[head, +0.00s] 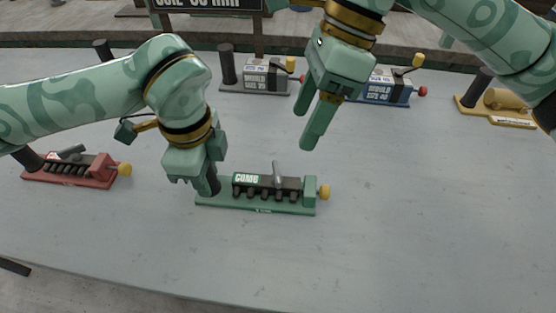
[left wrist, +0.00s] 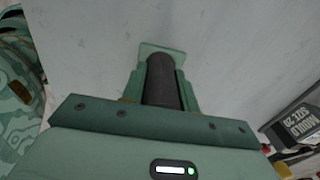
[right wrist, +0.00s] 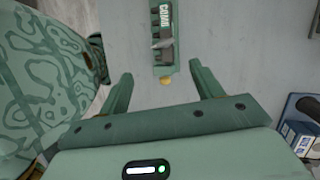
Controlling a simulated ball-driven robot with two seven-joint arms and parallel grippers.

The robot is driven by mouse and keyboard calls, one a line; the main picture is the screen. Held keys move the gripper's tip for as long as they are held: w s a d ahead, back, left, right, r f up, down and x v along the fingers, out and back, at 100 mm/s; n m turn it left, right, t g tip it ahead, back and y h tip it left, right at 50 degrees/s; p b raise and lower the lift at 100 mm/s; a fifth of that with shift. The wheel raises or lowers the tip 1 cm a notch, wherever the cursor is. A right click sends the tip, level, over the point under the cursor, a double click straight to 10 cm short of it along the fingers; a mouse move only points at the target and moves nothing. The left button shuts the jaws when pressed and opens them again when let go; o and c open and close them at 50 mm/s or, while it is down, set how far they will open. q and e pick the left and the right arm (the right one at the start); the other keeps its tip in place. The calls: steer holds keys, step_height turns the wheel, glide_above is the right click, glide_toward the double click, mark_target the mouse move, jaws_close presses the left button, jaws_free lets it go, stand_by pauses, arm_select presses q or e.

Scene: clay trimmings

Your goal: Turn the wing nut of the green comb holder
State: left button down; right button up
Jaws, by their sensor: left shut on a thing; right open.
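The green comb holder (head: 256,204) lies on the grey table in the middle of the head view. It bears a black toothed comb block labelled COMB, a grey winged piece (head: 277,174) on top that looks like the wing nut, and a yellow knob (head: 324,191) at its right end. My left gripper (head: 206,178) is shut on the dark upright post (left wrist: 162,82) at the holder's left end. My right gripper (head: 306,130) is open and empty, above and behind the holder. In the right wrist view the grey piece (right wrist: 161,43) and yellow knob (right wrist: 166,81) show between and beyond its fingers.
A red holder (head: 70,180) stands at the left. A grey mould holder (head: 262,78) and a blue one (head: 385,95) stand at the back, with a yellow holder (head: 500,120) at the back right. The table right of the green holder is clear.

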mark_target(277, 170)
steer(key=a+f+m, duration=0.1)
steer(key=f+m, duration=0.2)
steer(key=m, duration=0.8)
steer(key=s+a+f+m+t, duration=0.1)
steer(key=f+m, duration=0.2)
steer(key=m, duration=0.8)
steer(key=a+f+m, duration=0.1)
steer(key=f+m, duration=0.2)
steer(key=m, duration=0.9)
steer(key=shift+s+a+f+t+y, duration=0.2)
steer(key=shift+a+t+y, duration=0.1)
steer(key=shift+a+t, duration=0.1)
steer(key=shift+c, duration=0.3)
steer(key=c, duration=0.9)
